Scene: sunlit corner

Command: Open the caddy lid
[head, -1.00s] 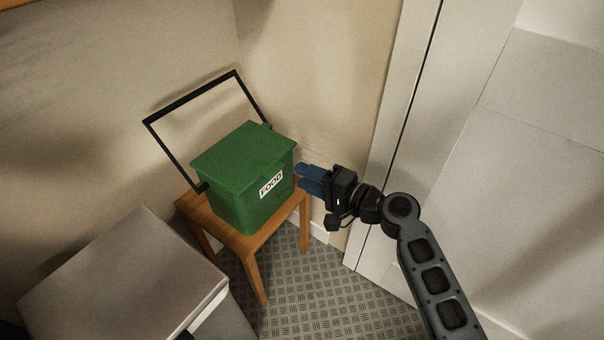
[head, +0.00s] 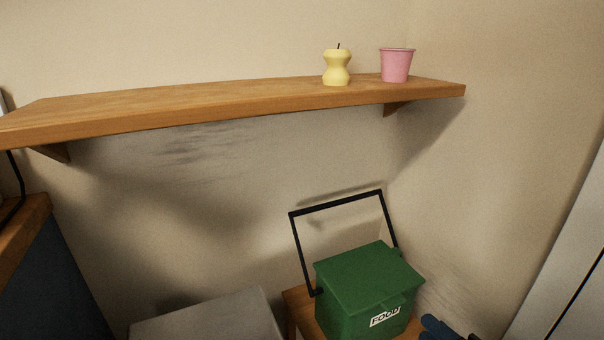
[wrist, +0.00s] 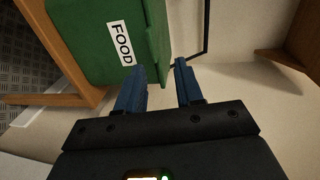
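The green caddy (head: 352,312) with a FOOD label stands on a small wooden stool. Its green lid (head: 368,272) lies closed on top. Its black handle (head: 338,203) is raised above and behind the lid. My gripper (head: 448,330) shows only in part at the bottom edge of the head view, just right of the caddy. In the wrist view my gripper (wrist: 160,80) has its two blue fingers apart with nothing between them. The caddy (wrist: 90,40) is close ahead on the left there, with the lid edge near the left fingertip. Whether they touch is unclear.
A wooden shelf (head: 230,108) above the caddy carries a yellow apple-core-shaped object (head: 337,68) and a pink pot (head: 397,65). A grey box-like top (head: 210,318) stands left of the stool (head: 298,300). Walls close in behind and right; a white door-like panel (head: 560,280) is at far right.

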